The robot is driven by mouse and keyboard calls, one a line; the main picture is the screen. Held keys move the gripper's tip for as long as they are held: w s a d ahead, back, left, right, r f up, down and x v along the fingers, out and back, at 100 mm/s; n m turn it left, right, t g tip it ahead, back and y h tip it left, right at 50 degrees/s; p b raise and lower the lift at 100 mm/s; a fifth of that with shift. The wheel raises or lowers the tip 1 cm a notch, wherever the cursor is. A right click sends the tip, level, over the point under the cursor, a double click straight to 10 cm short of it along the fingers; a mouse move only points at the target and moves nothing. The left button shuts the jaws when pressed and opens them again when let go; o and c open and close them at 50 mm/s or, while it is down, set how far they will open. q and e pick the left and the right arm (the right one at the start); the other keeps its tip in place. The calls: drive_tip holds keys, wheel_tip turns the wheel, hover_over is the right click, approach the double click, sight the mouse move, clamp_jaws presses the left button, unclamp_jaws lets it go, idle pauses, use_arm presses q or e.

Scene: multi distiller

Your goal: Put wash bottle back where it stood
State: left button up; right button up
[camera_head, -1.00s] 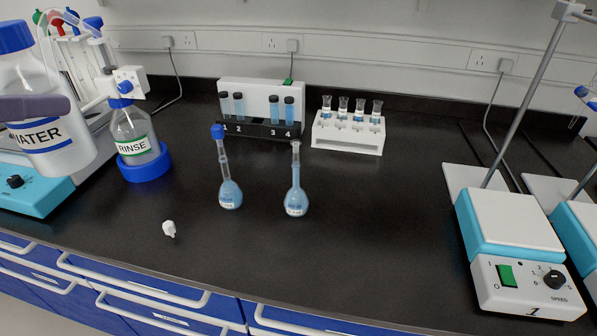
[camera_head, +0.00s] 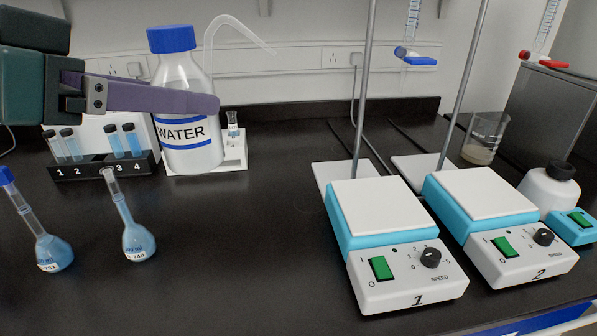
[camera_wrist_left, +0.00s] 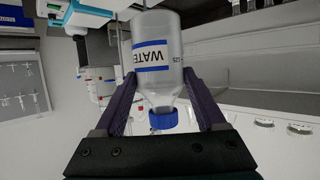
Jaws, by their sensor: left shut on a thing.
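The wash bottle (camera_head: 190,150) is white and translucent, with a blue cap, a bent spout tube and a WATER label. My left gripper (camera_head: 205,103) comes in from the left and is shut on it. The bottle is about upright in the head view and appears held up in front of the white vial rack, hiding part of it. In the left wrist view the bottle (camera_wrist_left: 158,80) sits between both purple fingers (camera_wrist_left: 160,105), its blue cap toward the palm. My right gripper is not in view.
Two volumetric flasks (camera_head: 137,241) with blue liquid stand at the left. A numbered cuvette rack (camera_head: 105,165) and a vial rack (camera_head: 235,158) stand behind. Stirrer 1 (camera_head: 405,270) and stirrer 2 (camera_head: 515,240) stand at the right, with a beaker (camera_head: 484,138) behind. Bench between flasks and stirrer 1 is clear.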

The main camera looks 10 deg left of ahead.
use_arm(q)
drive_tip(key=shift+n+t+y, duration=0.3)
drive_tip(key=shift+n+y, duration=0.3)
drive_tip(key=shift+y, duration=0.2)
drive_tip(key=shift+w+d+f+b, duration=0.85)
drive_tip(key=shift+w+d+f, duration=0.35)
drive_tip(key=shift+w+d, duration=0.05)
drive_tip(key=shift+w+d+f, duration=0.1)
drive_tip(key=shift+w+f, duration=0.05)
drive_tip(key=shift+f, duration=0.05)
drive_tip(key=shift+f+b, duration=3.1)
drive_tip(key=shift+f, duration=6.65)
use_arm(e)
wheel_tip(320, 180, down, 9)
use_arm(q)
drive_tip(key=shift+f, duration=0.2)
drive_tip(key=o, duration=0.9)
drive_tip(key=shift+r, duration=0.1)
